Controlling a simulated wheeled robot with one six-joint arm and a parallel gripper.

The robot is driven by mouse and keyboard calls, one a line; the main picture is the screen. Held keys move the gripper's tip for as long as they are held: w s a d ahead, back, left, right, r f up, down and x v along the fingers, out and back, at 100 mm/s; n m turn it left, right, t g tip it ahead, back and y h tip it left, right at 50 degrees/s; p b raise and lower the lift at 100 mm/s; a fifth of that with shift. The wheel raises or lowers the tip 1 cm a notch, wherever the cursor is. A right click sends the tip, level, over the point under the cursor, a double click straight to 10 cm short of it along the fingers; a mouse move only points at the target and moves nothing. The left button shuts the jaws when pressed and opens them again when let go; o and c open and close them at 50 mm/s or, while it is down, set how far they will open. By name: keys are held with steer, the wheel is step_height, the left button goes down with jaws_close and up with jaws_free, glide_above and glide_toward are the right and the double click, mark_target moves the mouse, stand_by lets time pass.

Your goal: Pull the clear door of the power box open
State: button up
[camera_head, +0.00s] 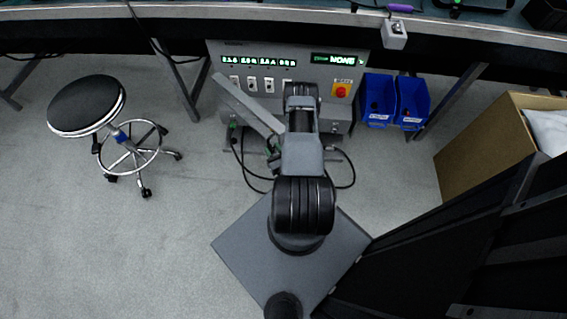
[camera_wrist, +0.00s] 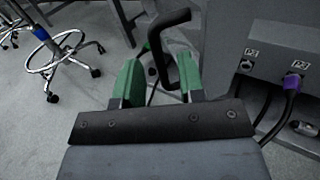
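The power box (camera_head: 285,80) is a grey case under the bench, with lit green displays, white switches and a red knob on a yellow plate. Its grey side fills the right of the wrist view (camera_wrist: 275,50). A black bar handle (camera_wrist: 170,18) rises just beyond my gripper (camera_wrist: 160,82). My green fingers are apart, with the handle's lower part between or just beyond them; contact is unclear. A long grey flat piece (camera_head: 245,103) slants in front of the box; I cannot tell whether it is the door. The clear pane itself is hard to make out.
A black round stool (camera_head: 87,105) stands at the left. Two blue bins (camera_head: 394,100) sit right of the box, and a cardboard box (camera_head: 480,145) is farther right. Dark cables (camera_wrist: 285,105) with a purple plug hang from the box. Floor between stool and box is clear.

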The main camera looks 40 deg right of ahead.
steer(key=s+p, duration=0.1)
steer(key=r+p, duration=0.1)
steer(key=p, duration=0.1)
steer(key=shift+s+a, duration=0.3)
steer(key=shift+s, duration=0.05)
steer(key=p+v, duration=0.3)
steer(key=v, duration=0.5)
steer(key=shift+f, duration=0.4)
steer(key=shift+s, duration=0.1)
